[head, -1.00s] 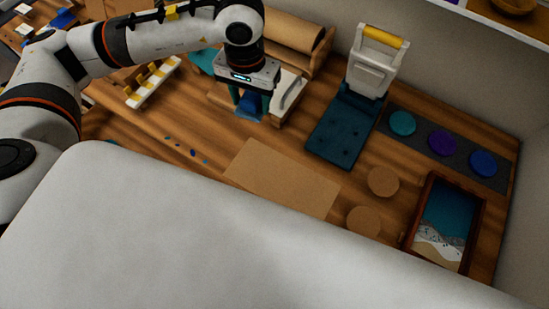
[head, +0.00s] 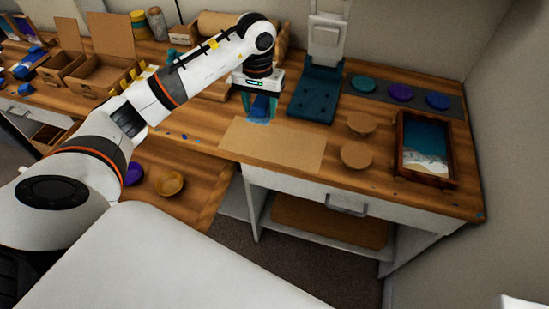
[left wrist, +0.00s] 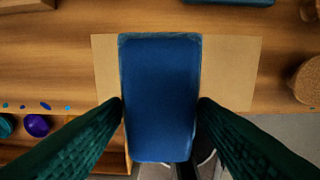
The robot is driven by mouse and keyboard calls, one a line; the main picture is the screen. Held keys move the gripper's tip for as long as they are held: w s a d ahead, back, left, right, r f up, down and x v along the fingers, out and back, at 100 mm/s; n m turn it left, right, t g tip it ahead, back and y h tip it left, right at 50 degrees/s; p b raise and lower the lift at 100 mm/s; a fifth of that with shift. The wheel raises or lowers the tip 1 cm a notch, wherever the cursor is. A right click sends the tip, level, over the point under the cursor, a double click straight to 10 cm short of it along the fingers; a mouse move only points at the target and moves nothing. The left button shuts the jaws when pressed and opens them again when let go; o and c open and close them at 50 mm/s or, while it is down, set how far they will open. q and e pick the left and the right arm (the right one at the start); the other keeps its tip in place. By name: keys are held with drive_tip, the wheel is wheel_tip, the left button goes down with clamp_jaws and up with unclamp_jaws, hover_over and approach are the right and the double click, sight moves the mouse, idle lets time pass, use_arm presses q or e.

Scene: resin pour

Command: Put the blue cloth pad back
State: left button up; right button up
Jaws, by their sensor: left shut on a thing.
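My left gripper (head: 260,106) is shut on the blue cloth pad (head: 260,108). In the left wrist view the pad (left wrist: 160,100) lies between the two dark green fingers and covers the middle of the tan sheet (left wrist: 230,70). The pad's far edge looks teal. Whether the pad touches the bench is unclear. My right gripper is not in view.
Several blue drops (left wrist: 45,105) lie on the wood left of the sheet. Two cork discs (head: 356,155) and a framed blue seascape tray (head: 425,145) are to the right. The teal-based white press (head: 318,92) and a grey mat with three coloured discs (head: 400,92) stand behind.

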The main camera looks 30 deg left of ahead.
use_arm(q)
drive_tip(key=p, duration=0.1)
hover_over(262, 142)
wheel_tip(262, 142, down, 6)
drive_tip(key=shift+r, duration=0.1)
drive_tip(key=shift+w+f, duration=0.1)
drive_tip(key=shift+f, duration=0.25)
drive_tip(key=shift+f+p, duration=0.35)
drive_tip(key=shift+f, duration=1.7)
drive_tip(key=o, duration=1)
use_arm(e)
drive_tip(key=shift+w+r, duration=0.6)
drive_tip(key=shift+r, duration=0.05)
